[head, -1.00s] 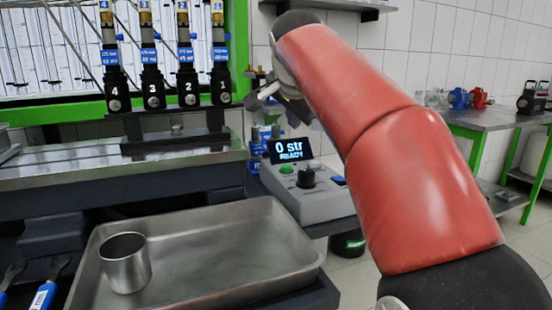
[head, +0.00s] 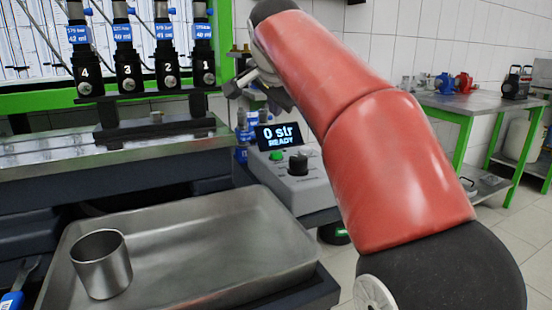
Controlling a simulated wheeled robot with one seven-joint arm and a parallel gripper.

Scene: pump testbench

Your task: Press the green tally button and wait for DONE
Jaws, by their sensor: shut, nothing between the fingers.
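The counter box (head: 313,188) is grey and stands right of the bench, behind the steel tray. Its dark display (head: 278,136) reads "0 str READY". The green button (head: 276,156) is on its sloped top, left of a black knob (head: 298,164). My gripper (head: 244,84) is above and a little left of the display, at the end of my red arm. It is shut and empty, and apart from the button. My arm partly hides the gripper and the right side of the box.
A steel tray (head: 215,222) with a metal cup (head: 101,264) fills the front left. Several numbered injectors (head: 167,62) hang at the back left. A green-legged table (head: 470,105) with pumps stands at the right.

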